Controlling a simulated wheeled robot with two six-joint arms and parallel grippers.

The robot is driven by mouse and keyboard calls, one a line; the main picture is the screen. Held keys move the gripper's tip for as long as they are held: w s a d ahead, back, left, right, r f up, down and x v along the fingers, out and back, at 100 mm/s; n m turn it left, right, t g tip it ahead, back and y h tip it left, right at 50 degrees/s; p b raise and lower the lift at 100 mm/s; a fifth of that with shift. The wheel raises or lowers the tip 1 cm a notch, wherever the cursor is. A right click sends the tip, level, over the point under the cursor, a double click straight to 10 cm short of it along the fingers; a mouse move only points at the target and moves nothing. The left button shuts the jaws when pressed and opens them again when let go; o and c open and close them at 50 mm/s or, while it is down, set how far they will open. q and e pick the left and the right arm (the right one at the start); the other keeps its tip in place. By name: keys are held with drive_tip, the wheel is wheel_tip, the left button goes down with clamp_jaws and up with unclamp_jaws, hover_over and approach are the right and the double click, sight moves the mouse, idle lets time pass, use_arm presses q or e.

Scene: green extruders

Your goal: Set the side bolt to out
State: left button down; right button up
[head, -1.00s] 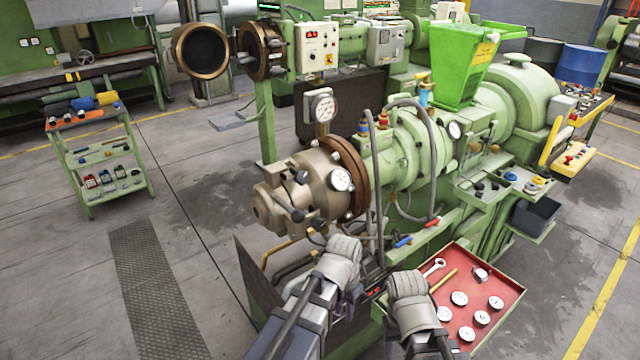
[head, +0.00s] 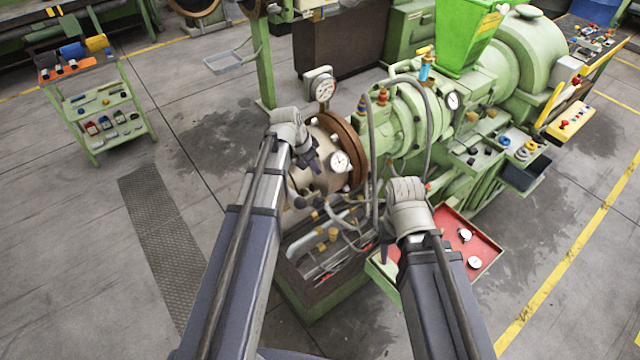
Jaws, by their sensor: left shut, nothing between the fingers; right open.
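The extruder's bronze-coloured die head (head: 325,180) is in the middle of the head view, partly covered by my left arm. Dark bolt heads (head: 300,202) show on its near side; I cannot tell which is the side bolt or how far it stands out. My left gripper (head: 313,165) is shut and empty at the upper left of the die head, left of the round dial gauge (head: 340,161). Whether it touches the head is unclear. My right gripper (head: 387,250) is open, in front of the machine near the red tray; its fingers are mostly hidden.
A red tray (head: 485,240) with gauges lies right of my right arm. Grey hoses (head: 371,150) loop beside the die head's flange. An upright gauge (head: 322,88) stands above the head. A green tool cart (head: 100,105) is at the left. The floor between is clear.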

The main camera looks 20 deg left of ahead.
use_arm(q)
drive_tip(key=shift+f, duration=0.2)
drive_tip(key=b, duration=1)
hover_over(320, 199)
drive_tip(key=w+d, duration=0.1)
drive_tip(key=w, duration=0.1)
drive_tip(key=f, duration=0.9)
drive_tip(key=shift+s+f, duration=0.25)
drive_tip(key=shift+f, duration=0.1)
drive_tip(key=shift+s+a+f+b, duration=0.15)
drive_tip(key=shift+s+f+b, duration=0.1)
drive_tip(key=shift+f+b, duration=0.3)
drive_tip(key=shift+s+a+f+b, duration=0.1)
drive_tip(key=shift+s+f+b, duration=0.1)
drive_tip(key=shift+f+b, duration=0.3)
drive_tip(key=shift+s+a+f+b, duration=0.2)
drive_tip(key=shift+s+f+b, duration=0.05)
drive_tip(key=shift+f+b, duration=0.25)
